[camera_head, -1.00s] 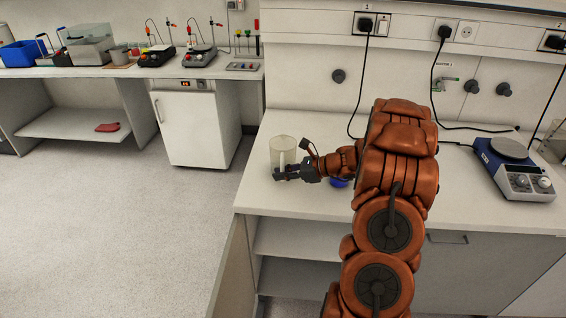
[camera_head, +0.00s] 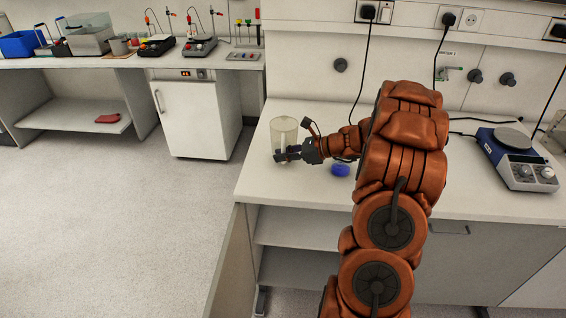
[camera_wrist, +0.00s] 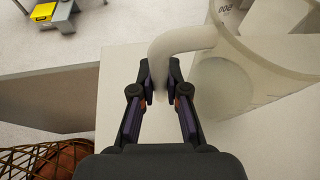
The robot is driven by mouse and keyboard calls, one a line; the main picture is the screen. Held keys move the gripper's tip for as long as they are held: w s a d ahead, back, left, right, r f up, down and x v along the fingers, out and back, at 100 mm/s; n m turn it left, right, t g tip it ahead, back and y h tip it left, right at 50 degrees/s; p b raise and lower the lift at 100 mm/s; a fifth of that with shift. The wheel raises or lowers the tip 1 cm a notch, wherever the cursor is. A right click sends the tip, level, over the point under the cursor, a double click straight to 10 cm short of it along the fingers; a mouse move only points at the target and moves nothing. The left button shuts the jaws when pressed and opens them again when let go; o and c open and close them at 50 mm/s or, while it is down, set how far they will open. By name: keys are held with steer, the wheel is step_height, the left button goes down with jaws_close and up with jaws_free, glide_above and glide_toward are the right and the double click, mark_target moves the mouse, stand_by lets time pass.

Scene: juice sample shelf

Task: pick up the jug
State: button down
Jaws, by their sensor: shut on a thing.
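The jug (camera_head: 284,132) is a clear, pale, see-through vessel at the left end of the near counter. In the wrist view its round body (camera_wrist: 245,80) fills the upper right, with printed marks inside, and its curved handle (camera_wrist: 180,42) reaches left and down. My gripper (camera_head: 284,155) is at the jug's near side. In the wrist view my gripper (camera_wrist: 160,84) is shut on the handle, one finger on each side. The jug looks upright. I cannot tell surely whether its base is clear of the counter.
A small blue object (camera_head: 340,169) lies on the counter (camera_head: 262,187) under my arm. A blue hotplate (camera_head: 515,160) stands at the right. The back wall has plugs and hanging cables. In the wrist view a wire basket (camera_wrist: 42,152) shows lower left.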

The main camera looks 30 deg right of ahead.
steer(key=shift+s+a+r, duration=0.1)
steer(key=shift+a+r, duration=0.05)
steer(key=shift+r, duration=0.25)
steer(key=s+a+r+b, duration=0.1)
steer(key=s+a+b, duration=0.4)
steer(key=s+a, duration=0.5)
steer(key=shift+s+a+r, duration=0.2)
steer(key=shift+a+r, duration=0.05)
steer(key=shift+a, duration=0.7)
